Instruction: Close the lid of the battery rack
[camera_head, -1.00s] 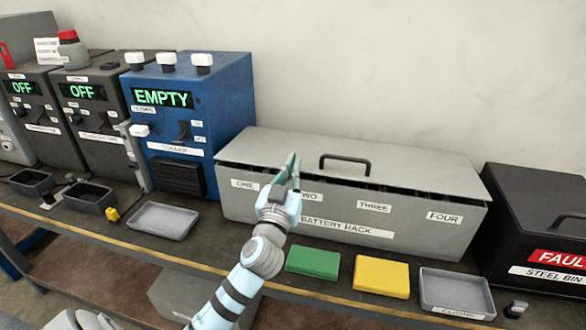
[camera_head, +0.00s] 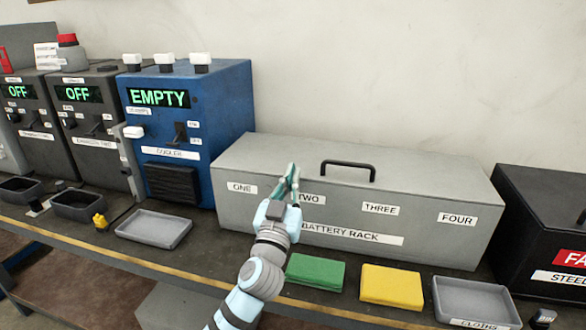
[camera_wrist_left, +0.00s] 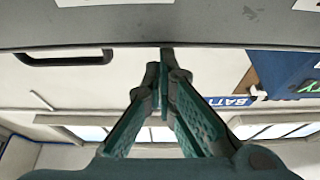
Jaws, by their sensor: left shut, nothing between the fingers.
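The battery rack (camera_head: 330,215) is a long grey box on the bench with labels ONE to FOUR along its front. Its lid (camera_head: 430,172) lies flat on top with no dark gap at the front, and a black handle (camera_head: 348,165) stands on it. My left gripper (camera_head: 292,172) is shut and empty, in front of the rack by label TWO, its tips near the lid's front edge. In the left wrist view the shut fingers (camera_wrist_left: 166,55) point at a grey edge; I cannot tell if they touch it. My right gripper is not in view.
A blue cooler reading EMPTY (camera_head: 185,120) stands left of the rack, and a black steel bin (camera_head: 540,220) stands right. A grey tray (camera_head: 153,228), a green cloth (camera_head: 315,271), a yellow cloth (camera_head: 391,286) and another tray (camera_head: 476,303) lie along the bench front.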

